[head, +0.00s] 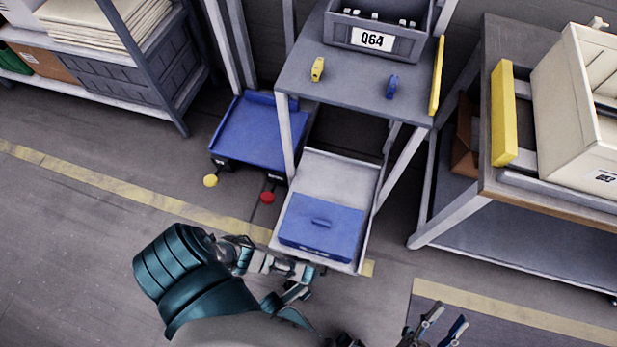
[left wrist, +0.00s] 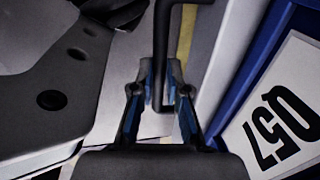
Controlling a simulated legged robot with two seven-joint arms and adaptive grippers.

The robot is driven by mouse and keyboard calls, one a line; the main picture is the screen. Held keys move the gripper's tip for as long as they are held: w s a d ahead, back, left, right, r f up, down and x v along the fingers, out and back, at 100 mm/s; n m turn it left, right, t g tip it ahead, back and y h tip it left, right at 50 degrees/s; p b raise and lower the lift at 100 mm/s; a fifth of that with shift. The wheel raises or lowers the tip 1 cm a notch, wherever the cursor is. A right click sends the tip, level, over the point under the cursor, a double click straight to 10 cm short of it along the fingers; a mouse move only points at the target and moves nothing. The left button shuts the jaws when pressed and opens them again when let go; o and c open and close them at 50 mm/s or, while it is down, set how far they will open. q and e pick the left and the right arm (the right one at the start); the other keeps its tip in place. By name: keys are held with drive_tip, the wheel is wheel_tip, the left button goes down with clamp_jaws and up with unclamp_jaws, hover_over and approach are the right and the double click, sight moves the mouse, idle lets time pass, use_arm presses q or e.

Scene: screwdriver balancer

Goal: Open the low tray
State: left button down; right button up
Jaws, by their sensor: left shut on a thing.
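The low tray (head: 340,172) is a pale grey, shallow tray beneath the grey worktable. A blue case (head: 322,222) with a small handle lies in its front part. My left gripper (head: 306,275) is at the tray's front edge, partly hidden by my own arm. In the left wrist view my left gripper (left wrist: 162,92) is shut on a dark bent bar (left wrist: 161,40), which looks like the tray's handle. A blue surface with a white Q57 label (left wrist: 278,122) is close on the right there. My right gripper (head: 437,328) is open and empty at the bottom right.
The worktable (head: 352,82) holds a grey bin (head: 378,38), a yellow item (head: 317,69) and a blue item (head: 391,87). A blue cart (head: 255,130) stands left of it. A bench (head: 503,195) stands right. Floor in front is mostly clear.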

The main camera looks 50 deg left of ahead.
use_arm(q)
drive_tip(key=shift+s+d, duration=0.4)
use_arm(e)
drive_tip(key=shift+d+f, duration=0.2)
drive_tip(key=shift+d, duration=0.15)
use_arm(q)
drive_tip(key=c, duration=1.2)
unclamp_jaws()
drive_tip(key=shift+a, duration=0.1)
use_arm(e)
drive_tip(key=shift+a, duration=0.15)
use_arm(q)
drive_tip(key=shift+r, duration=0.1)
drive_tip(key=r, duration=0.3)
drive_tip(key=s+r, duration=0.1)
drive_tip(key=r, duration=0.3)
drive_tip(key=d+r, duration=0.1)
drive_tip(key=r, duration=0.3)
drive_tip(key=shift+s+r, duration=0.25)
drive_tip(key=shift+s, duration=0.15)
drive_tip(key=shift+d, duration=0.1)
